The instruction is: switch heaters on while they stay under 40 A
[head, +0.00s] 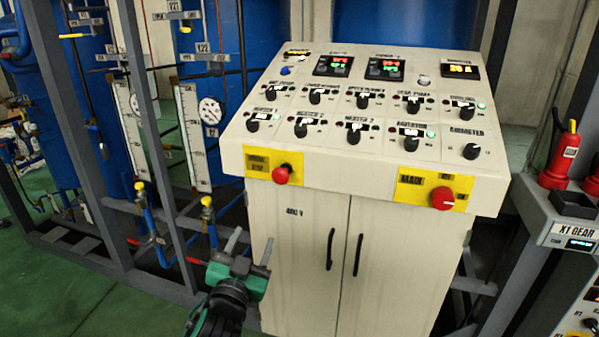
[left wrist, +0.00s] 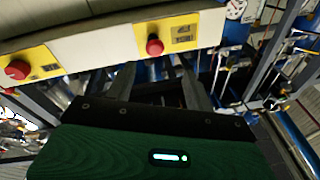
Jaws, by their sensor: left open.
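The cream control panel (head: 235,155) has a lower row of black knobs. The left three look labelled as heaters: the first heater knob (head: 252,125), the second heater knob (head: 300,130) and the third heater knob (head: 353,136). At the right end of that row is the ammeter knob (head: 471,151). An amber display (head: 461,70) at top right seems to read about 20 A; its digits are small. My left gripper (head: 250,245) is open and empty, below the panel's front edge and in front of the cabinet. Its fingers also show in the left wrist view (left wrist: 160,85).
A red emergency-stop button (head: 281,174) and a red main switch (head: 441,198) sit on yellow plates on the front face. Cabinet doors (head: 345,260) are below. Pipes and a grey frame stand left; a grey unit (head: 560,225) with red items stands right.

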